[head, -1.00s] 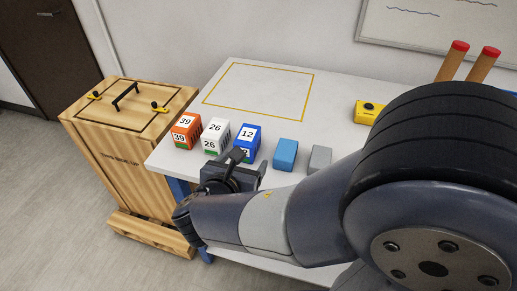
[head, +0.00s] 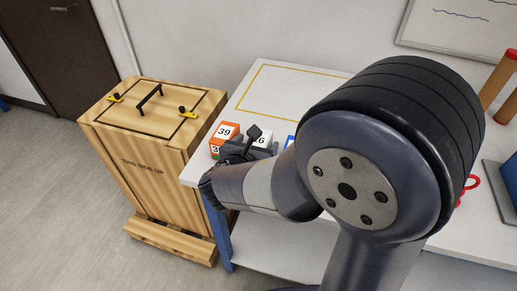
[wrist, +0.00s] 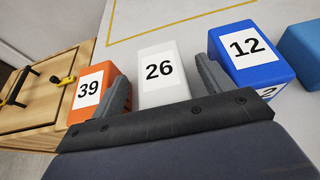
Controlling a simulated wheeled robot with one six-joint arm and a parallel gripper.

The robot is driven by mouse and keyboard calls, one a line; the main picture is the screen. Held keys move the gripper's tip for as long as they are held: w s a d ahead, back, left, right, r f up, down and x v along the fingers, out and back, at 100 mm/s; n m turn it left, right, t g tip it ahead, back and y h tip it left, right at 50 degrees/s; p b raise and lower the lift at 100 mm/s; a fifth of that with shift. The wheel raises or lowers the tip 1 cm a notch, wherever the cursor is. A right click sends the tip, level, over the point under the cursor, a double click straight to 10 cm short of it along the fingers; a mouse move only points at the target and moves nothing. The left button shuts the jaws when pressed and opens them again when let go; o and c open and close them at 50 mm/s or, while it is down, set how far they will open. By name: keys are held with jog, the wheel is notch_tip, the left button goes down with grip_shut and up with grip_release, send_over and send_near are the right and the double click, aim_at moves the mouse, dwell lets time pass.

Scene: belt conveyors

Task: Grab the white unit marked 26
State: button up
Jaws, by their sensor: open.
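The white unit marked 26 (wrist: 159,88) stands in the middle of the wrist view, between an orange unit marked 39 (wrist: 90,84) on the left and a blue unit marked 12 (wrist: 249,55) on the right. My gripper (wrist: 167,85) is open, with one finger on each side of the white unit. Whether the fingers touch it I cannot tell. In the head view my gripper (head: 243,146) hides most of the white unit (head: 263,138); its top shows partly. The orange unit (head: 224,131) also shows there, partly covered.
The white table (head: 260,247) carries a yellow outlined rectangle (head: 285,66) behind the units. A light blue block (wrist: 302,47) is at the far right of the wrist view. A wooden crate (head: 150,155) stands left of the table.

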jog(key=shift+c, duration=0.4)
jog(key=c, duration=1.2)
